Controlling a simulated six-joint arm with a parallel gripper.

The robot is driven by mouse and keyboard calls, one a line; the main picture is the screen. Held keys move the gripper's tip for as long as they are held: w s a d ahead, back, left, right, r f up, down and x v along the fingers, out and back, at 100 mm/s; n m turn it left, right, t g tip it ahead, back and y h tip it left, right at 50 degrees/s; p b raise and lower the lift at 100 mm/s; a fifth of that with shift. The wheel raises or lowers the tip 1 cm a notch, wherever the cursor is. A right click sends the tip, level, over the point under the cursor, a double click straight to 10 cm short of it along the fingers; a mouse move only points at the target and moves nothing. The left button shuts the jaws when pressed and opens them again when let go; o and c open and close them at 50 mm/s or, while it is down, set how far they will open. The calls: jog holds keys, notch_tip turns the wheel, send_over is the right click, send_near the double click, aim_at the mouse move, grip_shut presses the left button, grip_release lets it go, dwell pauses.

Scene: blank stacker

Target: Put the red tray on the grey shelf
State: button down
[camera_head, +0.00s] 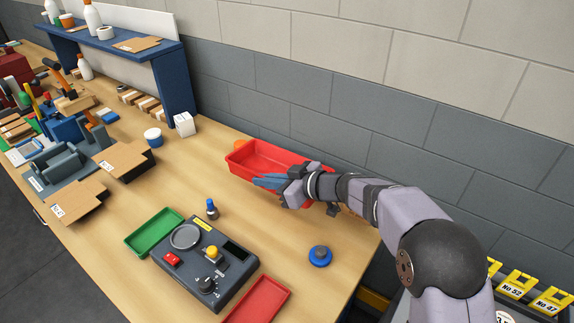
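A deep red tray (245,163) stands on the wooden table near the grey wall. My gripper (268,182) is at its front side, with the blue fingers over or against the near wall. I cannot tell whether they touch the tray or are closed on it. My gripper and wrist hide the tray's right front part. A second, shallow red tray (262,300) lies at the table's front edge, cut off by the frame. No shelf that is clearly grey shows; a blue shelf (120,50) with bottles and tape on it stands at the back left.
A grey control box (205,262) with buttons, a green tray (154,231), a blue-topped peg (211,207) and a blue round knob (320,255) are in front of my gripper. Cardboard boxes (122,158) and tools crowd the left. The wall is close behind the tray.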

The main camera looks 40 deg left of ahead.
jog(key=shift+r+p, duration=0.6)
jog(key=shift+r, duration=0.2)
jog(key=n+g+b, duration=0.4)
jog(key=n+b, duration=0.1)
jog(key=b, duration=0.1)
send_over(262, 239)
jog(key=f, duration=0.1)
jog(key=shift+h, duration=0.3)
jog(key=shift+f+p, duration=0.6)
jog(key=shift+f, duration=4.55)
jog(key=shift+f, duration=0.1)
jog(key=c, duration=2.4)
grip_release()
jog(key=shift+f, duration=0.1)
jog(key=o, duration=0.4)
